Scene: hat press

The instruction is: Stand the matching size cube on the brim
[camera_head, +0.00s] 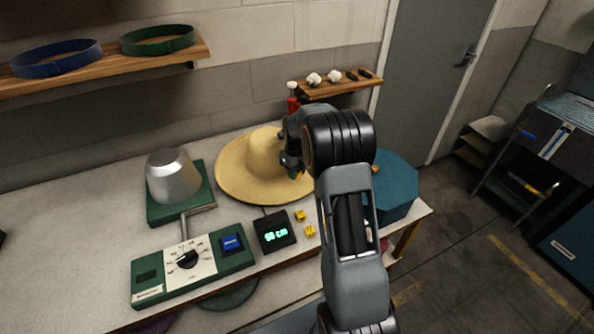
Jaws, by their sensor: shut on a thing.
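A straw hat (232,171) with a wide flat brim lies on the bench, crown up. My gripper (291,172) is over the right side of the hat, close to the crown and brim. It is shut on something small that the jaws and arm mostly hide. I cannot tell whether that thing touches the brim. Two small yellow cubes (305,223) sit on the bench beside a black display (275,231). The display shows green digits ending in "cm"; the number is hard to read. Marks on the cubes are too small to read.
A metal hat press (172,177) and a green control panel (192,264) with dial stand left. A blue box (398,187) stands right of the hat, partly behind my arm. Shelves (340,86) hang on the wall. Bench space (70,225) at left is clear.

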